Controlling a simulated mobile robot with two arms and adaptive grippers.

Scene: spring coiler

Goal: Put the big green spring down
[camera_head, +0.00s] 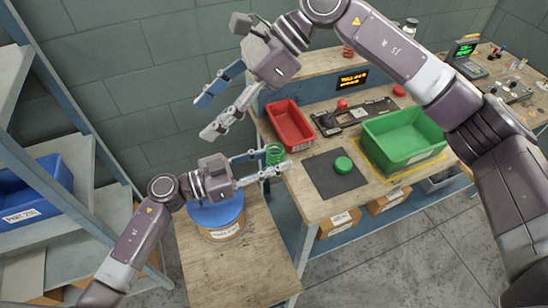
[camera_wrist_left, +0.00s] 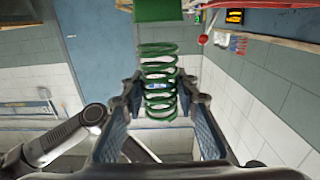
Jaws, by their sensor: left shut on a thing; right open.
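The big green spring (camera_head: 274,154) is an open coil between the fingers of my left gripper (camera_head: 270,164) in the head view. My left gripper is shut on it and holds it at the left edge of the workbench, near the red bin. In the left wrist view the spring (camera_wrist_left: 158,68) stands out from between the two fingers of my left gripper (camera_wrist_left: 158,103). My right gripper (camera_head: 213,112) is open and empty, above and to the left of the spring.
The workbench (camera_head: 320,205) carries a red bin (camera_head: 289,128), a green bin (camera_head: 405,138) and a dark mat (camera_head: 322,178) with a green round piece (camera_head: 343,165). A blue-topped tub (camera_head: 218,212) stands on a lower wooden table (camera_head: 235,270). Shelving with a blue bin (camera_head: 35,190) is at left.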

